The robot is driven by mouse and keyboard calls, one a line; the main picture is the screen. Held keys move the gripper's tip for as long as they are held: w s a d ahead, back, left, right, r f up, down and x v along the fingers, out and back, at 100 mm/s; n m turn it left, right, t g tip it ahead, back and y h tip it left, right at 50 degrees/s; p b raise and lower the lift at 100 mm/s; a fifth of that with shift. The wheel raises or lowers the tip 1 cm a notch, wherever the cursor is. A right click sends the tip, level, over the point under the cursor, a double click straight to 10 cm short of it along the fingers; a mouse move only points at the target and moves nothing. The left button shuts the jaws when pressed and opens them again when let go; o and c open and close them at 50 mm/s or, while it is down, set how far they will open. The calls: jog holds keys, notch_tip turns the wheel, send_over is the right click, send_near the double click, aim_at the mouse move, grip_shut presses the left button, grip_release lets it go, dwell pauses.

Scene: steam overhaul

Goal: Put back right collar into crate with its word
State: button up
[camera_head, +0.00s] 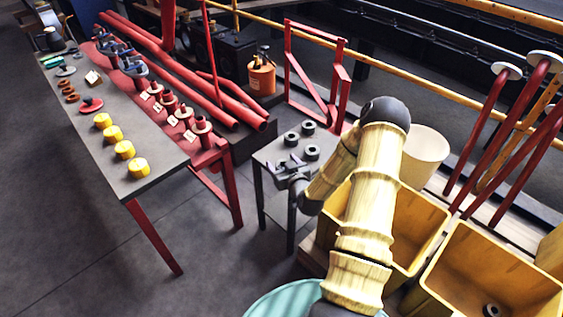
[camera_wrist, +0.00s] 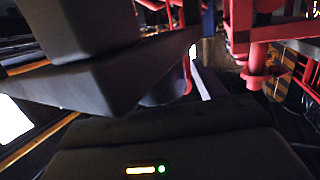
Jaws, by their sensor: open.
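Several dark ring-shaped collars stand on a small grey table (camera_head: 268,154): one at the back (camera_head: 308,127), one at the left (camera_head: 291,138) and one at the right (camera_head: 312,152). Any words on them are too small to read. My gripper (camera_head: 288,168) is open over the table's front part, close to the collars; I cannot tell whether it touches one. A yellow crate (camera_head: 425,245) stands behind my arm, partly hidden. A second yellow crate (camera_head: 480,262) at the lower right has a dark collar (camera_head: 491,310) inside. No word on either crate is legible. Dark gripper parts fill much of the wrist view.
A long table (camera_head: 120,172) at the left holds yellow, red and blue parts with small cards. A cream bucket (camera_head: 425,150) stands behind my arm. Red levers (camera_head: 500,125) rise at the right. A teal round top (camera_head: 275,302) is at the bottom.

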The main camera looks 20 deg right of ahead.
jog(key=p+v, duration=0.2)
jog(key=v, duration=0.9)
jog(key=shift+s, duration=0.1)
